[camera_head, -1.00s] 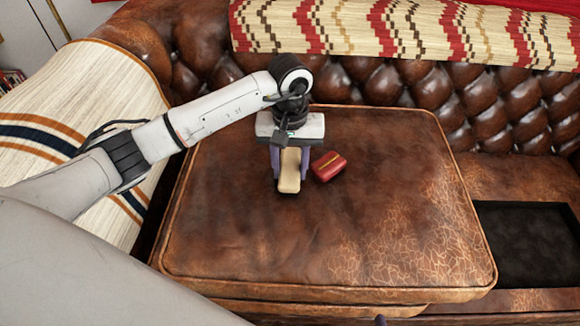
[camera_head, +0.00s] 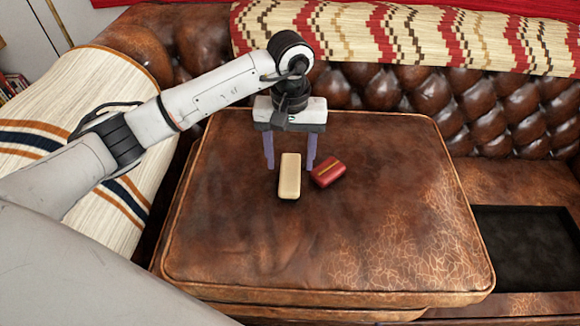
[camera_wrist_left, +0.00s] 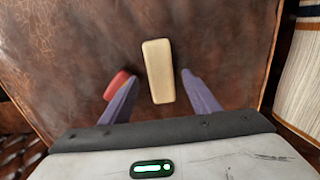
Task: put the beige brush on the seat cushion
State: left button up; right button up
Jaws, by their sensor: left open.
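The beige brush (camera_head: 290,176) lies on the brown leather seat cushion (camera_head: 330,240), toward its back half. My left gripper (camera_head: 290,166) is open above and just behind the brush, with its two purple fingers apart on either side and not touching it. In the left wrist view the beige brush (camera_wrist_left: 158,70) lies between and ahead of the open fingers (camera_wrist_left: 163,85), on the leather. My right gripper does not show.
A red box-like item with a yellow stripe (camera_head: 328,172) lies close to the brush's right, by the right finger. A black tray (camera_head: 530,245) sits at the right. A striped cloth (camera_head: 60,130) covers the left armrest. The front of the cushion is clear.

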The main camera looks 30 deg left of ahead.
aim_at(290, 173)
pick_arm(q)
notch_tip(290, 173, up, 7)
jog(key=shift+f+p, duration=0.15)
jog(key=shift+p, duration=0.2)
dwell(0.3)
